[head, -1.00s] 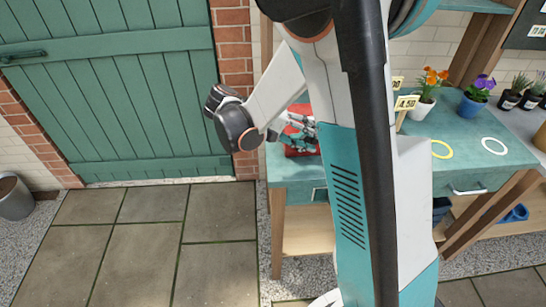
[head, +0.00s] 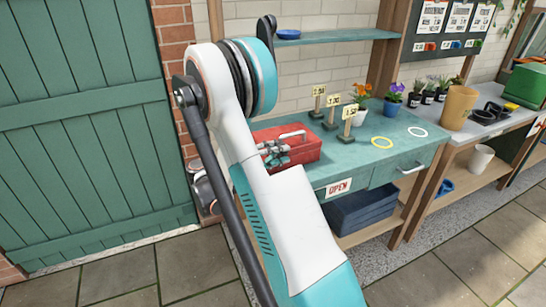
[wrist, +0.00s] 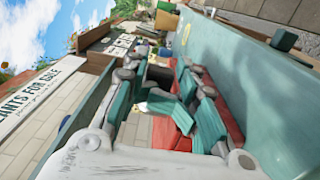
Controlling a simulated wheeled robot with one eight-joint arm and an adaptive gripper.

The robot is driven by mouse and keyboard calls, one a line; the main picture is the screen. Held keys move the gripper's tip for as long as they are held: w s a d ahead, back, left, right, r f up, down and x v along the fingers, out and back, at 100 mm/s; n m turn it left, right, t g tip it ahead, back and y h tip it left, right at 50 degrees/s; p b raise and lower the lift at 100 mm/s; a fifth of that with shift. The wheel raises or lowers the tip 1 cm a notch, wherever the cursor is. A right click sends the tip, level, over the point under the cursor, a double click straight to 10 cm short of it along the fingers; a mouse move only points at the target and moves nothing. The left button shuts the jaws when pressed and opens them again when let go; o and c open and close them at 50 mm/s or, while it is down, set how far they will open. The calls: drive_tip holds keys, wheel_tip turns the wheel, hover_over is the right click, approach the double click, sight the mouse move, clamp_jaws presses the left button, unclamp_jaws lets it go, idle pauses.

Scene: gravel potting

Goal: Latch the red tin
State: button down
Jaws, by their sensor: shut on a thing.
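The red tin (head: 308,149) sits on the left end of the teal bench, with a pale handle on its top. Its lid looks down, but my gripper and arm hide its left part and the latch cannot be made out. My gripper (head: 275,154) is at the left front of the tin, its fingers closed in against it. In the wrist view the gripper (wrist: 187,88) fills the middle, with red parts of the tin (wrist: 168,133) showing below and between the fingers. What exactly the fingers pinch is hidden.
The teal bench (head: 350,160) carries price signs (head: 333,108), flower pots (head: 360,117), a yellow ring (head: 382,142) and a white ring (head: 417,132). A shelf (head: 340,37) hangs above. A green door (head: 80,120) stands left. Paving in front is clear.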

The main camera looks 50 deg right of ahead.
drive_tip(key=shift+f, duration=0.1)
drive_tip(key=c, duration=1.3)
unclamp_jaws()
drive_tip(key=shift+a, duration=0.1)
drive_tip(key=v, duration=1.2)
